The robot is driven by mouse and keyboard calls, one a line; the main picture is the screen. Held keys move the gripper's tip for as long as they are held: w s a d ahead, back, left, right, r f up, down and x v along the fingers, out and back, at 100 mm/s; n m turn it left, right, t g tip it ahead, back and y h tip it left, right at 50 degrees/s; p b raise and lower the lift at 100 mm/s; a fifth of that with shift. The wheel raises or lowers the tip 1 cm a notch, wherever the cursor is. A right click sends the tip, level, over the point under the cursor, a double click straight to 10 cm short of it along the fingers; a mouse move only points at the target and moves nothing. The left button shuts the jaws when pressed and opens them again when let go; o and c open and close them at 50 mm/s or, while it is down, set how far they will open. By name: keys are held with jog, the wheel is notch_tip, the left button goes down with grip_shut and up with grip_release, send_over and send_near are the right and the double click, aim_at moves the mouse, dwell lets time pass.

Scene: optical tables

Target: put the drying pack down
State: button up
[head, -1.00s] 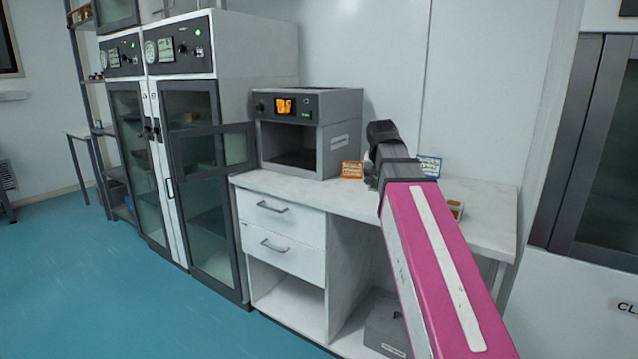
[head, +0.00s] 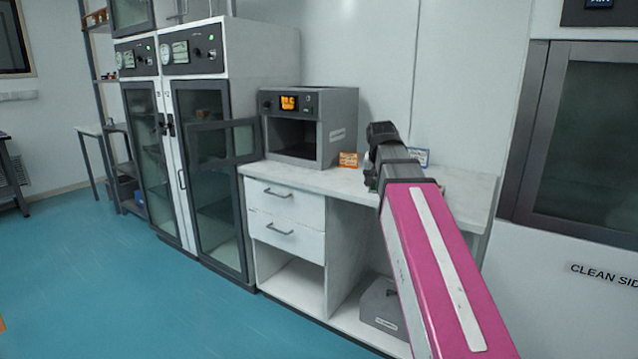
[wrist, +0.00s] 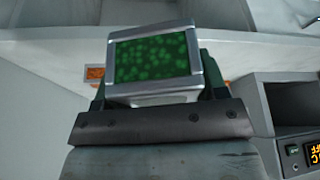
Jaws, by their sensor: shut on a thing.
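The drying pack (wrist: 152,58) is a silver-framed block with a window of green beads. It fills the middle of the wrist view, between the fingers of my gripper (wrist: 155,88). My gripper is shut on it. In the head view my arm hides most of the gripper and I cannot make out the pack there. The arm reaches toward the white bench (head: 325,178), in front of its right part. I cannot tell how high the pack is above the bench top.
A grey oven (head: 340,130) with an orange display stands on the bench. An orange card (head: 348,160) and a blue-and-white card (head: 421,157) are near it. A grey box (head: 380,308) sits underneath. The floor at left is clear.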

jog(key=shift+w+f, duration=0.15)
jog(key=shift+f, duration=0.7)
jog(key=s+f+n+y, duration=0.1)
jog(key=s+f+n, duration=0.2)
jog(key=f, duration=1.1)
jog(key=shift+s, duration=0.4)
